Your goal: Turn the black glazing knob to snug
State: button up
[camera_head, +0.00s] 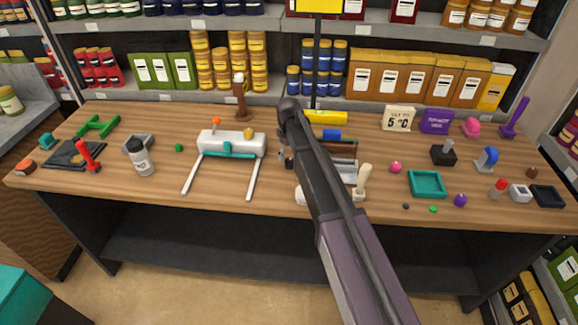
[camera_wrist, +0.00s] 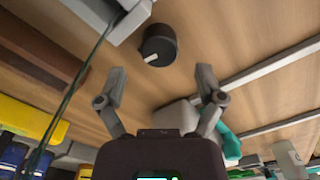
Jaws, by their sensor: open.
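The black knob (camera_wrist: 158,46) shows in the wrist view as a round dark piece with a white pointer mark, on the wooden table. In the head view I cannot make it out behind my arm. My gripper (camera_wrist: 160,76) is open and empty. In the wrist view its two fingers are spread to the left and right, with the knob above the gap between them and apart from both fingertips. In the head view my arm hides most of the gripper. The white pump-like device (camera_head: 232,143) with teal parts and two pale legs stands left of my arm.
A pale item (camera_wrist: 108,18) lies close to the knob at the wrist view's upper left. A brown wooden stand (camera_head: 241,98) and a yellow block (camera_head: 325,117) are at the back. A teal tray (camera_head: 427,184) and several small items lie to the right.

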aim_at(288, 160)
jog(key=shift+f+b, duration=1.6)
jog(key=shift+f, duration=0.35)
jog(key=c, duration=1.1)
